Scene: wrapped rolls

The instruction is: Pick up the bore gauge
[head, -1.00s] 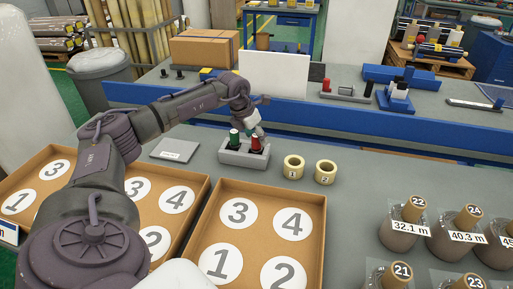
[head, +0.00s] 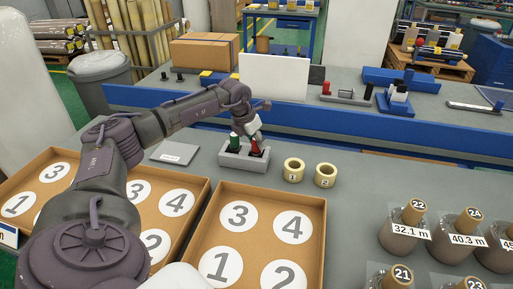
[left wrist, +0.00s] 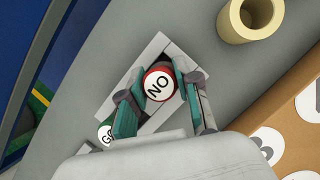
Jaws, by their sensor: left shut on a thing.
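A grey holder (head: 240,161) stands on the grey table with a green plug (head: 236,140) and a red plug (head: 254,149) in it. They look like the two ends of the bore gauge. In the left wrist view, the red-rimmed end (left wrist: 160,84) reads NO; the green-rimmed end (left wrist: 104,134) is partly hidden. My left gripper (head: 256,140) reaches down to the holder. In the left wrist view, my left gripper (left wrist: 158,92) is shut on the red plug, one finger on each side. The red plug is still at the holder. My right gripper is out of view.
Two cream rings (head: 293,170) (head: 325,175) stand right of the holder. Brown trays with numbered circles (head: 258,238) lie in front. A flat grey plate (head: 174,153) lies left. Wrapped rolls (head: 400,232) stand at the right. A white panel (head: 274,77) stands behind.

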